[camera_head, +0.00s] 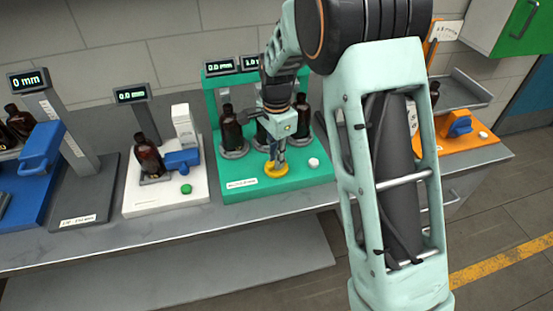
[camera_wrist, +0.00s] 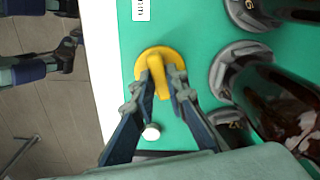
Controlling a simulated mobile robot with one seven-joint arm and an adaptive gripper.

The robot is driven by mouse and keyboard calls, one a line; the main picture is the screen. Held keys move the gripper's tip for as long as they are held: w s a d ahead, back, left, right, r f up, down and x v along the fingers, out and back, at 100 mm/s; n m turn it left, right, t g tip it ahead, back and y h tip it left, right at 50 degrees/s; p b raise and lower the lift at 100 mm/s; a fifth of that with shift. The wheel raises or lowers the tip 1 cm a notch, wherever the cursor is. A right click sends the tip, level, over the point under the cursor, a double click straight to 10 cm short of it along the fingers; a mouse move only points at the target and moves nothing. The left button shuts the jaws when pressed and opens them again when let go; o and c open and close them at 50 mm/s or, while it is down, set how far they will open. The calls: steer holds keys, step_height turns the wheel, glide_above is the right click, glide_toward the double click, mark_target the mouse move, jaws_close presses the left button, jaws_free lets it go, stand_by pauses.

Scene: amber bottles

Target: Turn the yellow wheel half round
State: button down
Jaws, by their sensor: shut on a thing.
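The yellow wheel (camera_head: 277,170) lies on the front part of the green station (camera_head: 300,177), between a white label and a white knob. It also shows in the wrist view (camera_wrist: 150,55), a round disc with a raised yellow grip bar across it. My gripper (camera_head: 275,158) reaches down onto the wheel from above. In the wrist view my gripper (camera_wrist: 160,82) has one finger on each side of the raised bar and is shut on it. The bar points toward the bottom of the wrist view, tilted slightly right. The fingertips hide part of the wheel's lower rim.
Dark amber bottles (camera_wrist: 285,105) stand on grey round holders close to the right of my gripper in the wrist view. A white knob (camera_head: 313,162) sits right of the wheel. A white station (camera_head: 165,195) with a blue part stands to the left. An orange station (camera_head: 465,140) stands to the right.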

steer(key=n+b, duration=0.1)
steer(key=n, duration=0.3)
steer(key=shift+n, duration=0.4)
steer(key=n+b, duration=0.1)
steer(key=n, duration=0.2)
steer(key=shift+n, duration=0.3)
steer(key=n, duration=1.2)
steer(key=shift+n, duration=0.3)
steer(key=n, duration=0.3)
steer(key=shift+n, duration=0.4)
steer(key=n+p, duration=0.1)
steer(key=n, duration=0.3)
steer(key=shift+r, duration=0.1)
steer(key=shift+n+p, duration=0.7)
steer(key=shift+n, duration=1)
